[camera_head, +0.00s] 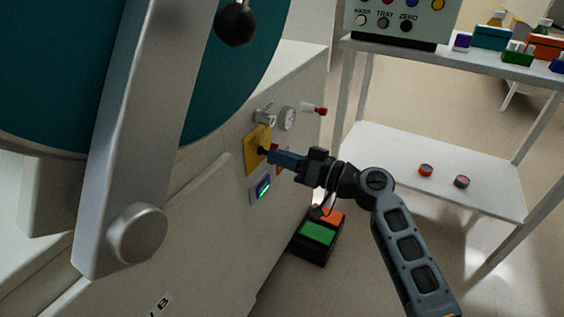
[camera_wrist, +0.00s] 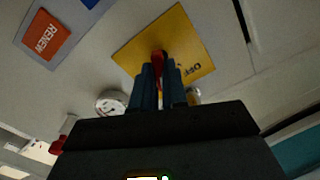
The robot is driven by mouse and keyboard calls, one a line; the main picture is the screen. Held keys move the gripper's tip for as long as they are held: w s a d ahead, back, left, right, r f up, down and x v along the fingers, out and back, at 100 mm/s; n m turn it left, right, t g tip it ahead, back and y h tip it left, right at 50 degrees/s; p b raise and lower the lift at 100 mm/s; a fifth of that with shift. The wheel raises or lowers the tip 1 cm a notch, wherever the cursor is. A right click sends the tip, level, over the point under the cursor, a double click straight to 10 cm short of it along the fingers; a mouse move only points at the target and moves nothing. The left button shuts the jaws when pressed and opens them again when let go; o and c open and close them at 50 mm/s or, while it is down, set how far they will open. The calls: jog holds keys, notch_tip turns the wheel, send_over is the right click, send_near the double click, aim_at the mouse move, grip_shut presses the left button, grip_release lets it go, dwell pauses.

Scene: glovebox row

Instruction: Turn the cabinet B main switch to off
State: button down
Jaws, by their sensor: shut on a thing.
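The main switch is on a yellow plate (camera_head: 251,156) on the front of the cabinet (camera_head: 215,205) marked B. In the wrist view the yellow plate (camera_wrist: 196,52) carries the word OFF, seen upside down at its right side. A red switch handle (camera_wrist: 158,56) stands at the middle of the plate. My gripper (camera_head: 265,154) reaches the plate from the right. In the wrist view my gripper (camera_wrist: 161,74) is shut on the red handle, and its fingers hide part of it. The handle's exact angle is hard to tell.
A round gauge (camera_head: 287,118) and a red-tipped valve (camera_head: 319,110) sit above the plate. A small lit display (camera_head: 263,186) is below it. A green and orange pedal box (camera_head: 318,233) stands on the floor. A shelf rack (camera_head: 430,165) is at right.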

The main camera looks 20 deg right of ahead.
jog(key=n+b, duration=0.5)
jog(key=b, duration=0.4)
jog(key=shift+f, duration=0.1)
jog(key=c, duration=1.2)
grip_release()
jog(key=shift+o, duration=0.2)
jog(key=v, duration=0.8)
jog(key=shift+p, duration=0.35)
